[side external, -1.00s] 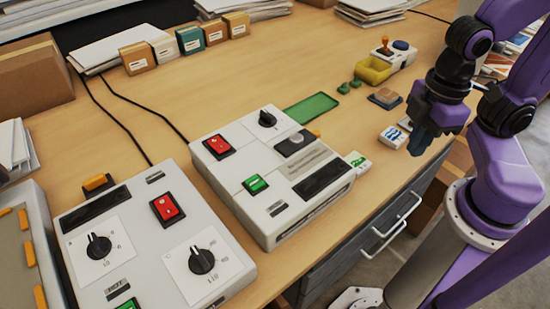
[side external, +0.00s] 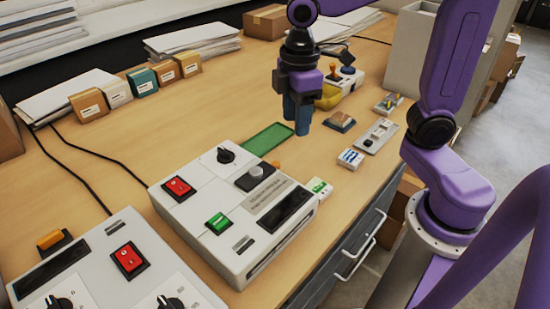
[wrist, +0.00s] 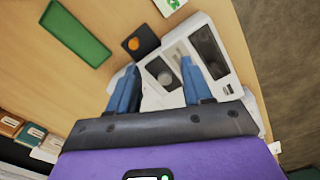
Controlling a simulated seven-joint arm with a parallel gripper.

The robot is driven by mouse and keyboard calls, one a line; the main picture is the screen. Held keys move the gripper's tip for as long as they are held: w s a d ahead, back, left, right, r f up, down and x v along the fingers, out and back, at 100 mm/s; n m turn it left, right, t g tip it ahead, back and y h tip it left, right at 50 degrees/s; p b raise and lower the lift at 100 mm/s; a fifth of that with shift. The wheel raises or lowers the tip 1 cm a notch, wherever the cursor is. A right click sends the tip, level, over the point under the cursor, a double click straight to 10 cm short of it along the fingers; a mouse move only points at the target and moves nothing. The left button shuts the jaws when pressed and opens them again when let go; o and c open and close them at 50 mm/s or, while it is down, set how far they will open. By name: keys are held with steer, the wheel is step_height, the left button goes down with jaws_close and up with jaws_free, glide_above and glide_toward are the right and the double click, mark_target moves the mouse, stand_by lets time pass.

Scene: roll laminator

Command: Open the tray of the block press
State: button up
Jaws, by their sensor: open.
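No machine is legibly labelled as the block press. A white machine (side external: 235,210) with a red switch, a green switch, a dark knob and a grey raised button stands at the middle of the table. It also shows in the wrist view (wrist: 222,92), beyond my fingers. A flat green tray (side external: 268,138) lies behind it and appears at the upper left in the wrist view (wrist: 75,32). I cannot tell whether it belongs to the machine. My gripper (side external: 296,125) is open and empty, pointing down above the table near the tray. Its blue fingers (wrist: 157,66) are spread apart.
A second white machine (side external: 110,270) stands at the front left. An orange knob on a dark base (wrist: 137,43) sits beside the middle machine. Bare table lies left of the tray.

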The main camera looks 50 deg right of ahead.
glide_toward(276, 163)
step_height(276, 163, down, 8)
steer(key=shift+f, duration=0.2)
stand_by(0.8)
